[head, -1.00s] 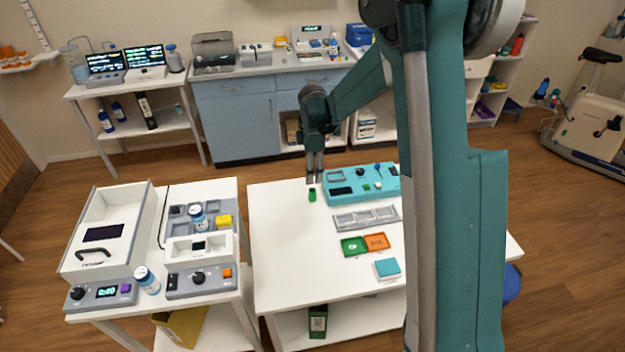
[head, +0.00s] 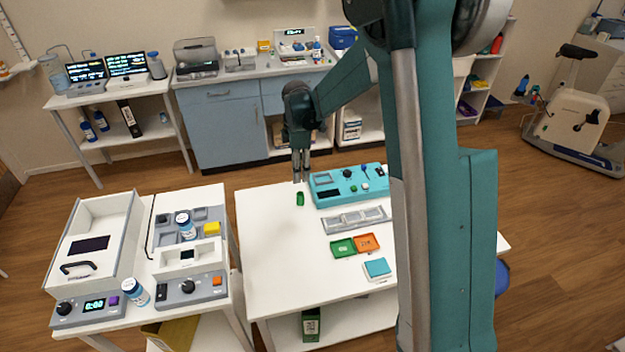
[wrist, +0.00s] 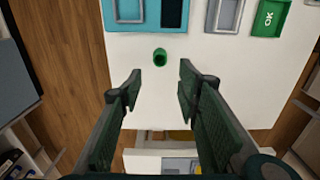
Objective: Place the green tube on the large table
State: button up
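The green tube (head: 300,198) is a short, open-ended cylinder on the white top of the large table (head: 265,240), near its back left part. In the wrist view the green tube (wrist: 160,59) shows its dark opening, just beyond and between the fingertips. My gripper (head: 301,179) hangs pointing down above and slightly behind the tube in the head view. In the wrist view my gripper (wrist: 159,76) is open, its two dark green fingers wide apart and nothing between them. No finger visibly touches the tube.
A teal device (head: 348,184) stands right of the tube. A grey tray (head: 355,219), green box (head: 343,248), orange box (head: 367,243) and teal-topped block (head: 377,268) lie nearer. The table's left front is clear. A side table with devices (head: 140,262) stands left.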

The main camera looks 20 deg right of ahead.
jog(key=s+d+r+m+t, duration=0.3)
jog(key=s+r+m, duration=0.5)
jog(key=s+r, duration=1)
jog(key=s+d+r+m+t, duration=0.1)
jog(key=s+m+t, duration=0.3)
jog(key=s+m, duration=0.6)
jog(key=s, duration=1.2)
jog(key=shift+d+r, duration=0.2)
